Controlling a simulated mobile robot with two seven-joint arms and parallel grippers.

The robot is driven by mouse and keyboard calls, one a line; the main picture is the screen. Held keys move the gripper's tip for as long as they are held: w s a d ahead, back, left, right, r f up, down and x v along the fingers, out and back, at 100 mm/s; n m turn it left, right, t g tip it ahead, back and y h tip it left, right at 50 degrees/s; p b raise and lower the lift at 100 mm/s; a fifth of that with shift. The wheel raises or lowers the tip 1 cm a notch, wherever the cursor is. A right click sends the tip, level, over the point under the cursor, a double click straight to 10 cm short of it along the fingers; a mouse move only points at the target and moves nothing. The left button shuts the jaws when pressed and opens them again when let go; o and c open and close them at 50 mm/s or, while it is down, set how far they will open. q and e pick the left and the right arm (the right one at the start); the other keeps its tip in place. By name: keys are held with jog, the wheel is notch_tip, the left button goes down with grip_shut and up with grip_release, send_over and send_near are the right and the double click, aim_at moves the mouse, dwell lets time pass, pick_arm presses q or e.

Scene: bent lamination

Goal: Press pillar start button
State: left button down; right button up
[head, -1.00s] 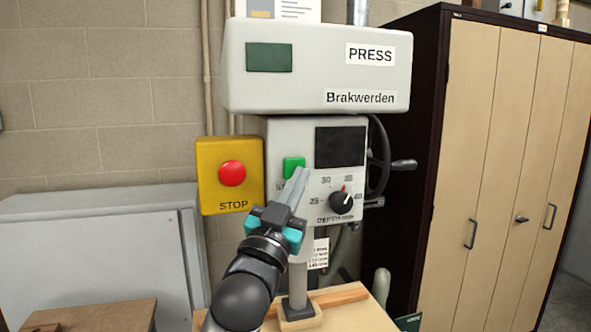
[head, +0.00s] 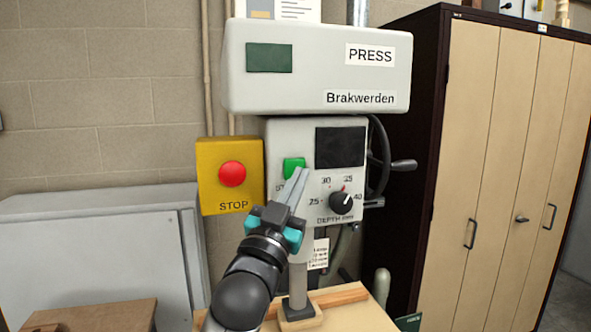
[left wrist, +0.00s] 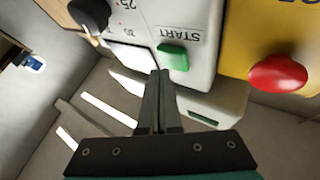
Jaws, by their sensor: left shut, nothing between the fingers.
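The green start button (head: 294,168) is on the grey front panel of the press (head: 275,210). In the left wrist view the green button (left wrist: 173,56) shows beside the printed word START. My left gripper (head: 302,172) is shut and empty, its fingertips just in front of the panel by the lower right of the button in the head view. In the left wrist view the shut fingertips (left wrist: 159,74) lie close to the button's edge, with a small gap in the picture. I cannot tell whether they touch the panel. My right gripper is not in view.
A yellow box with a red STOP button (head: 232,174) is just left of the panel. A depth dial (head: 341,202) and a dark screen (head: 340,147) are to the right. A handwheel (head: 380,160) sticks out at the press's right side. A tall cabinet (head: 500,170) stands further right.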

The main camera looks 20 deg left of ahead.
pick_arm(q)
jog(key=shift+w+a, duration=0.2)
jog(key=shift+w, duration=0.05)
jog(key=shift+w+a, duration=0.3)
jog(key=shift+w, duration=0.05)
dwell(0.8)
dwell(0.3)
jog(key=shift+s+d+p, duration=0.4)
jog(key=shift+s+d, duration=0.15)
jog(key=shift+s, duration=0.2)
jog(key=s+d, duration=0.1)
jog(key=s, duration=0.1)
jog(key=s+d+p, duration=0.1)
jog(key=s, duration=0.1)
jog(key=shift+d, duration=0.4)
jog(key=shift+f, duration=0.1)
dwell(0.3)
